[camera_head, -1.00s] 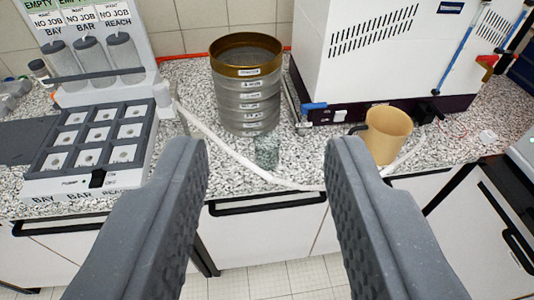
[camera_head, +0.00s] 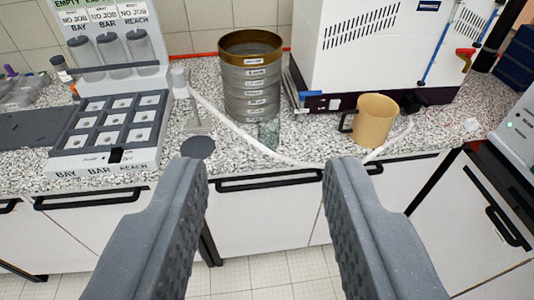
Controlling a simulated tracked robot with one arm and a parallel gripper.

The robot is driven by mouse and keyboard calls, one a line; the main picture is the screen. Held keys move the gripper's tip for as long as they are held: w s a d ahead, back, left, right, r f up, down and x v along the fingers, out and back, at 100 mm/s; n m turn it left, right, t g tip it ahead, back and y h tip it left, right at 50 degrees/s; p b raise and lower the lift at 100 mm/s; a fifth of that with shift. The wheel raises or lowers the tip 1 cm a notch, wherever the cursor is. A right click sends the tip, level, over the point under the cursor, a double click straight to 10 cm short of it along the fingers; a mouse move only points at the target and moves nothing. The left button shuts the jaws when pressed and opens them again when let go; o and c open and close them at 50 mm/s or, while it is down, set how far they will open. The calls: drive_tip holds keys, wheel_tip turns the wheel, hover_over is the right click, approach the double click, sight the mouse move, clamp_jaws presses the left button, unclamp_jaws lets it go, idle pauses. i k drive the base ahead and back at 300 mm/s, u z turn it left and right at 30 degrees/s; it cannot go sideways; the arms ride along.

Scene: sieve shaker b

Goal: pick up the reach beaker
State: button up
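A stand at the back left carries three grey cylindrical beakers under signs reading BAY, BAR and REACH. The rightmost beaker (camera_head: 140,48), under the REACH sign (camera_head: 132,11), stands upright with a dark bar across its front. My gripper (camera_head: 262,165) is open, its two grey fingers wide apart and empty. It is in front of the worktop, with the REACH beaker up and to the left in the picture, apart from it. A small clear glass vessel (camera_head: 268,132) stands in front of the sieve stack; I cannot tell any label on it.
A sieve stack (camera_head: 250,85) stands mid-counter, with a white machine (camera_head: 350,45) to its right. A tan mug (camera_head: 374,122) is in front of the machine. A pale hose (camera_head: 225,120) crosses the counter. A tray of square compartments (camera_head: 108,155) sits below the beaker stand.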

sight(268, 125)
drive_tip(key=k, duration=0.9)
drive_tip(key=u, duration=0.45)
drive_tip(key=i, duration=2.05)
drive_tip(key=z, duration=0.8)
